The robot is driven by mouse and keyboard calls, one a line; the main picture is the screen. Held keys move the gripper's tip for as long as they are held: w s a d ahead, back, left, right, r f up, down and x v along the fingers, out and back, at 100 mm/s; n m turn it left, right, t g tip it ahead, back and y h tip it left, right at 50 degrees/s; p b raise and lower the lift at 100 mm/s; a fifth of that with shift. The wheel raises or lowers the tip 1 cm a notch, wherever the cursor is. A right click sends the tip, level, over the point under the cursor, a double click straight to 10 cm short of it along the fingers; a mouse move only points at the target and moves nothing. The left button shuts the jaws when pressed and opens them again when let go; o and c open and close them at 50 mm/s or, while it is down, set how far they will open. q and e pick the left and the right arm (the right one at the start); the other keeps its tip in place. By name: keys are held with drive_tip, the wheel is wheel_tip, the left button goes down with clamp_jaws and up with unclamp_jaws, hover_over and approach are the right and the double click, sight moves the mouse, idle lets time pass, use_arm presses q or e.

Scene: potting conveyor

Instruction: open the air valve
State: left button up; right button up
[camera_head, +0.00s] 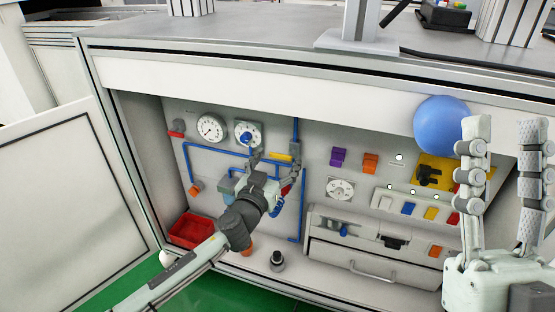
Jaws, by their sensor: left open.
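Blue air pipes (215,149) run across the back panel of the open cabinet. A yellow handle-like piece (281,157) sits by the pipes, between the fingers of my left gripper (276,152). It looks like the air valve's handle, but I cannot tell for sure. My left gripper is open and reaches in from below; contact is unclear. A small red part (287,187) shows beside the gripper, partly hidden by it. A blue knob (246,139) on a round-faced plate is just up and left of the gripper. My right gripper (505,122) is open, raised at the right with fingers upward.
A gauge (211,128) is at upper left of the panel. A red bin (190,231) and a dark-topped cylinder (277,261) stand on the cabinet floor. The cabinet door (60,210) is open at left. A blue ball (441,126) is near my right gripper. A drawer unit (371,247) fills the right.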

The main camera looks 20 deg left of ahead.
use_arm(q)
drive_tip(key=shift+c, duration=0.6)
drive_tip(key=c, duration=1)
drive_tip(key=shift+c, duration=0.2)
